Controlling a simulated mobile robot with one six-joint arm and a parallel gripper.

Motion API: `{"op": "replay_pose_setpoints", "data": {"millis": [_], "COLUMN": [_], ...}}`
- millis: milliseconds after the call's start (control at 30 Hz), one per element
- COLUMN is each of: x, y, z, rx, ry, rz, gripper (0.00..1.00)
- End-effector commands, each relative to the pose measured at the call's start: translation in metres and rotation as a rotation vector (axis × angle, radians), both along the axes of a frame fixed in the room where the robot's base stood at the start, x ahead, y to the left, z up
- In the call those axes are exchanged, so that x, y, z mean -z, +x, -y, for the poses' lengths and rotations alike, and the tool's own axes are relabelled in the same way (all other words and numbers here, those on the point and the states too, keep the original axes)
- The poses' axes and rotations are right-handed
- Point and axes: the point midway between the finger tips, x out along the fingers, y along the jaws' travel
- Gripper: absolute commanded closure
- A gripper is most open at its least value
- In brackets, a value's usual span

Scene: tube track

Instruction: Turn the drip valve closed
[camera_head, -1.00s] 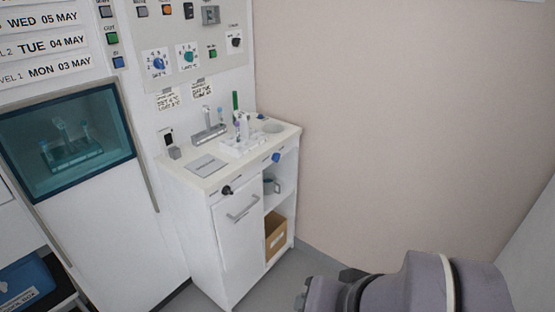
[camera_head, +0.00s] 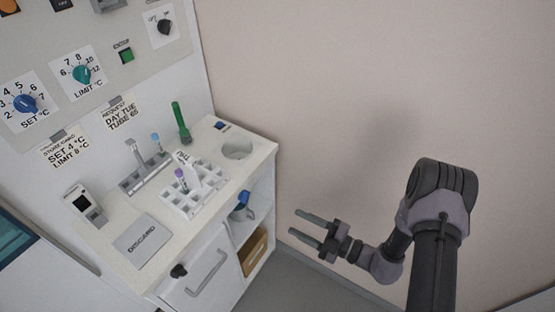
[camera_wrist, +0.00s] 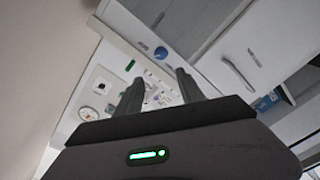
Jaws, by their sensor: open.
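A blue valve knob (camera_head: 242,200) sits on the front edge of the white counter unit, above its open shelves; it also shows in the wrist view (camera_wrist: 161,53), ahead of the fingers. I cannot read its label or tell its setting. A black knob (camera_head: 178,271) sits further left on the same front, above the door handle. My gripper (camera_head: 294,222) is open and empty, to the right of the blue knob and apart from it, with its fingers pointing left. In the wrist view my gripper (camera_wrist: 159,79) shows both fingers spread.
The counter (camera_head: 130,225) carries a white tube rack (camera_head: 190,200), a grey holder with tubes (camera_head: 146,172), a green tube (camera_head: 181,122), a round recess (camera_head: 237,149) and a DISCARD plate (camera_head: 141,241). A cardboard box (camera_head: 253,252) is on the lower shelf. Free room lies right of the counter.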

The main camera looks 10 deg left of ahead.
Motion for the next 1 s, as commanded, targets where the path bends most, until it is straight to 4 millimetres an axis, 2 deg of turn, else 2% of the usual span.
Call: {"op": "replay_pose_setpoints", "data": {"millis": [67, 167, 500, 700, 833, 1000], "x": [0.009, 0.012, 0.014, 0.012, 0.011, 0.010], "y": [0.000, 0.005, 0.042, 0.059, 0.064, 0.066], "z": [0.000, -0.012, -0.106, -0.144, -0.156, -0.159], "rx": [0.028, 0.030, 0.024, 0.026, 0.027, 0.029], "ry": [0.021, 0.026, 0.024, 0.024, 0.023, 0.023], "rz": [-0.049, -0.056, -0.049, -0.050, -0.050, -0.051], "gripper": [0.55, 0.55, 0.55, 0.55, 0.55, 0.55]}}
